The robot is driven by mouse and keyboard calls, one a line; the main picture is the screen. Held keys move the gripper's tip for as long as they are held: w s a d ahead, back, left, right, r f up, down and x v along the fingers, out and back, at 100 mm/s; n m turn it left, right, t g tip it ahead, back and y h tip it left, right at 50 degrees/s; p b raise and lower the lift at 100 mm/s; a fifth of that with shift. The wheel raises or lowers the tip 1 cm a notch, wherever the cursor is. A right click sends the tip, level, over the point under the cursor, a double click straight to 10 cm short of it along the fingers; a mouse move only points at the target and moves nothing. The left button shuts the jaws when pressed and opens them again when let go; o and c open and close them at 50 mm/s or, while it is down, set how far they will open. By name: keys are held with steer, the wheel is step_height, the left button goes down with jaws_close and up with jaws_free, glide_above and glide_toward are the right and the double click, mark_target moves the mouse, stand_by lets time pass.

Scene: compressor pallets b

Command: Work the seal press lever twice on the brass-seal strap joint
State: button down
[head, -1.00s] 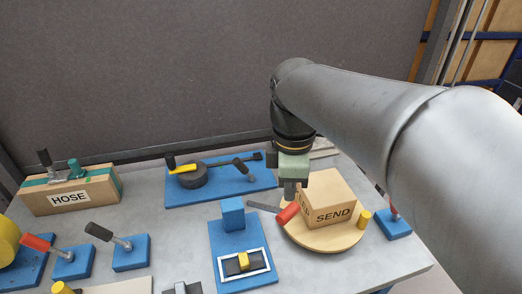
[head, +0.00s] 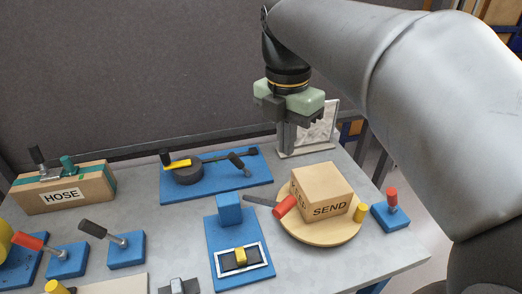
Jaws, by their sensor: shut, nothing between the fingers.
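My gripper (head: 287,150) is shut and empty, pointing down behind the SEND box, near the back edge of the table. A grey lever with a red grip (head: 285,207) runs from a blue block (head: 229,209) toward the SEND box's left side; my gripper is apart from it. The block is on a blue plate (head: 215,245) holding a yellow piece (head: 240,257) in a white frame. A box labelled HOSE (head: 85,190) at left has a green strap, with black and green handles on top. I cannot tell which fitting is the seal press or the brass-seal joint.
The SEND box (head: 325,192) sits on a round wooden board (head: 320,237) with a yellow peg (head: 360,212). A red-topped lever (head: 392,198) stands at right. A blue plate (head: 210,192) at back holds a black disc. Several levers stand at front left. A clear panel (head: 318,125) is behind my gripper.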

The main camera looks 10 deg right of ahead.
mark_target(285, 203)
steer(key=f, duration=1.3)
steer(key=shift+s+d+f, duration=0.2)
steer(key=shift+s+f, duration=0.1)
steer(key=shift+f, duration=0.1)
